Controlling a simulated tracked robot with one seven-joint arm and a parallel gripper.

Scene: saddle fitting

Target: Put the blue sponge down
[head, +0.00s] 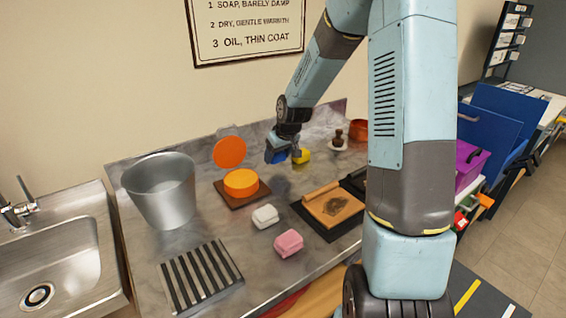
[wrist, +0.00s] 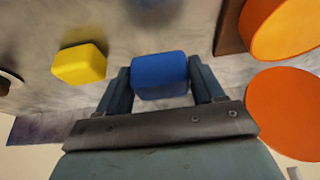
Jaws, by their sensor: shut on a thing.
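The blue sponge (wrist: 160,75) is between the two fingers of my gripper (wrist: 160,85) in the wrist view. My gripper is shut on it, with a finger against each side. In the head view my gripper (head: 281,152) is over the back part of the marble counter, and the blue sponge (head: 279,157) shows only in part below the fingers. I cannot tell how far the sponge is from the counter top. A yellow sponge (head: 301,156) sits just right of it, and it also shows left of my gripper in the wrist view (wrist: 79,64).
An open orange tin (head: 241,183) on a brown board and a metal bucket (head: 160,188) stand left. White (head: 265,216) and pink (head: 289,243) blocks, a slatted rack (head: 200,277) and a leather piece (head: 333,205) lie nearer. A small brown bottle (head: 338,138) stands right.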

